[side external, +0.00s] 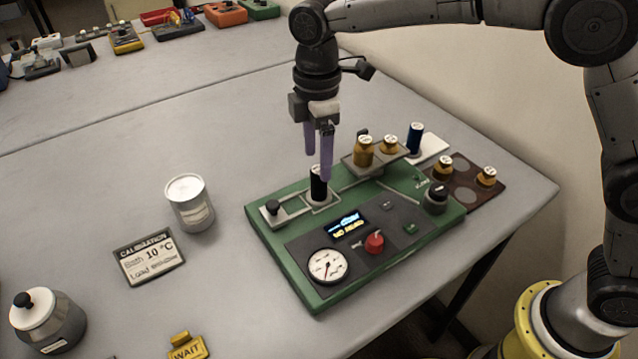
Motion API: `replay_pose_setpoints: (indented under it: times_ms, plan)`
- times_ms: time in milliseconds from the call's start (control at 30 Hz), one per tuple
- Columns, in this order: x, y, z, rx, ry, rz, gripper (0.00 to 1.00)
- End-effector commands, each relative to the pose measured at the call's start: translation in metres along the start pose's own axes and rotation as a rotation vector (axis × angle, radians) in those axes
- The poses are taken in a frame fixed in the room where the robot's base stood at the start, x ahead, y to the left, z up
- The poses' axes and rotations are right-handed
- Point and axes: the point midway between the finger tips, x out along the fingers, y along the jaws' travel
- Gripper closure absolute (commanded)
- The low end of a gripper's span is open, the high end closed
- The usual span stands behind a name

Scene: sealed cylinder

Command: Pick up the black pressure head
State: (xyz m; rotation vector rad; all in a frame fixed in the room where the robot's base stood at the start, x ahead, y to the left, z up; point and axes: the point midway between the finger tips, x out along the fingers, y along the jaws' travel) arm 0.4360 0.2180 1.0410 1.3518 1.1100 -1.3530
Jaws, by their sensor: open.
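The black pressure head (317,189) looks to be the upright black cylinder with a pale top, standing on a metal plate at the back left of the green apparatus board (282,264). My gripper (318,168) points down over it with its two purple fingers apart. The right finger's tip overlaps the head's upper part in the picture and hides some of it. The left finger ends higher in the picture, beside and behind the head. I cannot tell whether either finger touches the head. Nothing is held.
Brass heads (363,151) stand on a raised plate right of my gripper, with a blue cylinder (414,138) behind. The board carries a small black knob (273,207), dial gauge (327,266), display and red knob (374,242).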

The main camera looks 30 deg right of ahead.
Motion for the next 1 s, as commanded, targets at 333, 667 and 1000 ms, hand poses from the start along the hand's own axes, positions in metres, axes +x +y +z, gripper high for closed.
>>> replay_pose_setpoints:
  times_ms: [333,667,1000]
  plan:
    - [0.032,-0.001,0.002,0.000,-0.003,-0.003,0.26]
    - [0.061,0.000,0.001,0.000,0.001,0.000,0.26]
    - [0.061,0.000,0.001,0.000,0.002,0.000,0.55]
